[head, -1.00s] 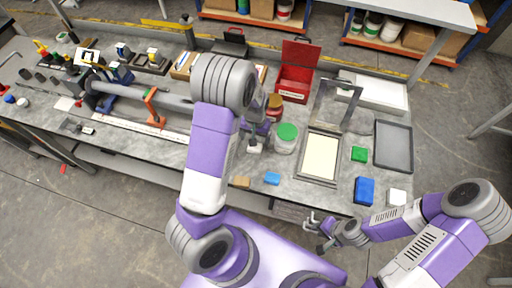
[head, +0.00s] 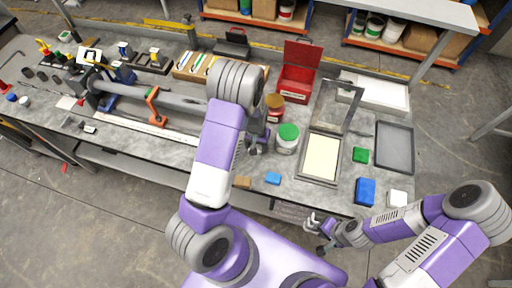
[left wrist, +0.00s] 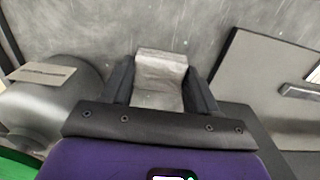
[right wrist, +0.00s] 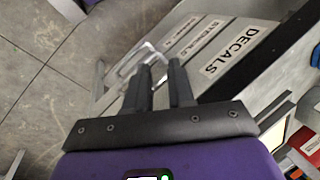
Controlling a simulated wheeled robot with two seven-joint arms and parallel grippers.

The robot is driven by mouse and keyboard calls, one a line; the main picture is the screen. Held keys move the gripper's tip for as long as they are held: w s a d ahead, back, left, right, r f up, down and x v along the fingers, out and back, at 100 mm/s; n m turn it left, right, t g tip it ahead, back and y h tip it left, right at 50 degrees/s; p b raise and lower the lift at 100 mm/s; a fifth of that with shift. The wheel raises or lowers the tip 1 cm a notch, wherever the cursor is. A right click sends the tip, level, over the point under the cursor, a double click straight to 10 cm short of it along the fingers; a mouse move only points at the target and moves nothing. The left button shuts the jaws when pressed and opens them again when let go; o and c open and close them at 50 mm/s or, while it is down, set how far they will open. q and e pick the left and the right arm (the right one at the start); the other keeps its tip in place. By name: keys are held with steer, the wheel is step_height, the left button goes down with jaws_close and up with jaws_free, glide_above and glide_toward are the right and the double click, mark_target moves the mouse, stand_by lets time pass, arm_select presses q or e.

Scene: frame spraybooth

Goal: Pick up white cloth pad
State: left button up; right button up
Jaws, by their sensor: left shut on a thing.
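A pale grey-white cloth pad (left wrist: 160,82) sits between the two fingers of my left gripper (left wrist: 162,88), which is shut on it. In the head view my left gripper (head: 256,146) is low over the workbench, just left of the green-lidded jar (head: 287,138), and the arm partly hides it. From these views I cannot tell whether the pad touches the bench. My right gripper (right wrist: 158,82) has a narrow gap between its fingers and holds nothing that I can see. It is beside the bench's front edge, close to a wire handle (right wrist: 140,60).
A tan block (head: 242,182) and a blue block (head: 272,178) lie near the front edge. A framed screen (head: 320,156), a red box (head: 295,82), a grey tray (head: 394,146) and a white block (head: 397,198) are to the right. Drawers labelled DECALS (right wrist: 225,50) are under the bench.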

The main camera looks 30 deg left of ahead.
arm_select(q)
steer(key=shift+c, duration=1)
step_height(320, 180, up, 10)
steer(key=shift+p, duration=0.3)
